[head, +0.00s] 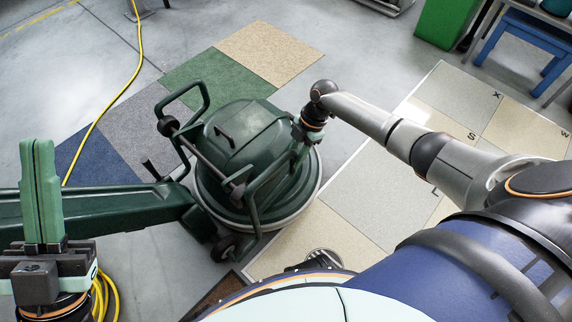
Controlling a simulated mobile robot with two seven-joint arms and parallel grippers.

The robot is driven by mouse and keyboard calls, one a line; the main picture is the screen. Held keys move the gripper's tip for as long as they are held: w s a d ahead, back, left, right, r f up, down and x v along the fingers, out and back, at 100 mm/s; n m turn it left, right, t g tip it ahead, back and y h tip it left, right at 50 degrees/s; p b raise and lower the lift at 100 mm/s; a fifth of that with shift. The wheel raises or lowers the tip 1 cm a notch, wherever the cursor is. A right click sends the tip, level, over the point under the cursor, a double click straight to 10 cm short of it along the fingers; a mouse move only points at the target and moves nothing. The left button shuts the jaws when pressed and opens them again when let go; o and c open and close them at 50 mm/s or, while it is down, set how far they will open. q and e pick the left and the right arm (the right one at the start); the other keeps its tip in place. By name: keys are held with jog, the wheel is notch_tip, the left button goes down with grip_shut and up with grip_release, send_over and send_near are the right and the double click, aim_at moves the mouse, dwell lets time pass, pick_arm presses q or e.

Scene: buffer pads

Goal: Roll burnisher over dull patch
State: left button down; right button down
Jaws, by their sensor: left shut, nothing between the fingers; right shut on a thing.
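The burnisher (245,135) is a dark green wheeled machine with a round skirted base, standing upright on the floor in the middle of the head view. My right gripper (301,138) is at the right end of its tubular handle frame and shut on it; the fingers are mostly hidden. My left gripper (40,185) points up at the lower left, shut and empty, apart from the burnisher. Lettered floor panels (360,185) in grey and cream lie to the right. One near my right arm looks glossy; I cannot tell which patch is dull.
A long dark green beam (95,208) runs from the left edge to the burnisher. A yellow cable (107,105) crosses the floor at left. Coloured floor tiles (215,78) lie behind the burnisher. A green bin (446,28) and blue stool (525,40) stand far right.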

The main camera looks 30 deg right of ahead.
jog(key=shift+a+r, duration=0.1)
jog(key=shift+a, duration=0.65)
jog(key=shift+s, duration=0.1)
jog(key=c, duration=1)
grip_release()
jog(key=shift+d, duration=0.1)
jog(key=o, duration=0.3)
jog(key=shift+d, duration=0.15)
jog(key=shift+o, duration=0.2)
jog(key=p+v, duration=0.5)
jog(key=v, duration=0.7)
jog(key=shift+d+r, duration=0.15)
jog(key=shift+d, duration=0.05)
